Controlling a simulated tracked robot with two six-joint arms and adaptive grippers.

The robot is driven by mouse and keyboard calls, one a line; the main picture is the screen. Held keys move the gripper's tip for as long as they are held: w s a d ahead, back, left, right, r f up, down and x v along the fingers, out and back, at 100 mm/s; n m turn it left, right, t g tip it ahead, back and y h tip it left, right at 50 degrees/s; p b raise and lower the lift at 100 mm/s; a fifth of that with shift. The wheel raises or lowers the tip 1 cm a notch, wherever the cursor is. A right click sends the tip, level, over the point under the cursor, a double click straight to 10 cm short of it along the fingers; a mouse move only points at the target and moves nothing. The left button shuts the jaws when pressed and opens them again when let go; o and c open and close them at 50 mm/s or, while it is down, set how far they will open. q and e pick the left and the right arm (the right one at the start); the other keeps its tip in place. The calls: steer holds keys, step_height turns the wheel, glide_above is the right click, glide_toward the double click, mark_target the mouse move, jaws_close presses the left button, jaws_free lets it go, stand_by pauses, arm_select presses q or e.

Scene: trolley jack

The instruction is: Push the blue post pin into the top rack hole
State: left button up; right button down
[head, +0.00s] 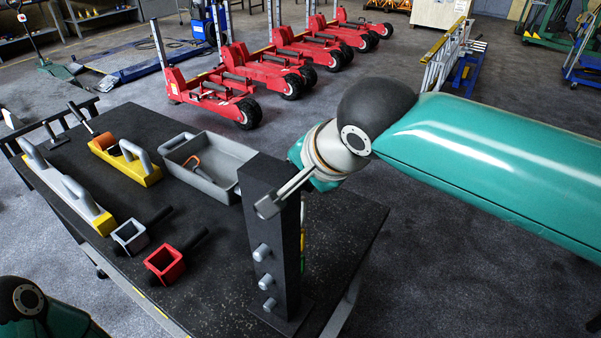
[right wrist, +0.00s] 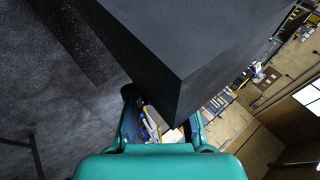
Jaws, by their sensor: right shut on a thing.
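The dark rack post (head: 288,240) stands upright on the table's near right corner. Grey pin ends stick out of its front: an upper (head: 262,252), a middle (head: 266,281) and a lower one (head: 270,304). Yellow and green bits show at its right edge. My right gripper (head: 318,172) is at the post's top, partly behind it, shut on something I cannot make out. A light grey bar (head: 287,193) runs from it across the post's upper part. The right wrist view shows the post (right wrist: 185,60) hiding much of the gripper (right wrist: 163,125). No blue pin is recognisable. My left gripper is out of view.
The table (head: 215,260) holds a grey tray (head: 233,150), a red square socket (head: 165,264), a grey square socket (head: 130,237) and yellow-and-grey tools (head: 140,170). Red trolley jacks (head: 215,92) stand on the floor behind. The table's front middle is clear.

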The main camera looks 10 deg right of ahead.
steer(key=shift+s+a, duration=0.15)
steer(key=shift+a, duration=0.05)
steer(key=c, duration=1)
jaws_free()
steer(key=shift+s, duration=0.1)
steer(key=v, duration=1.2)
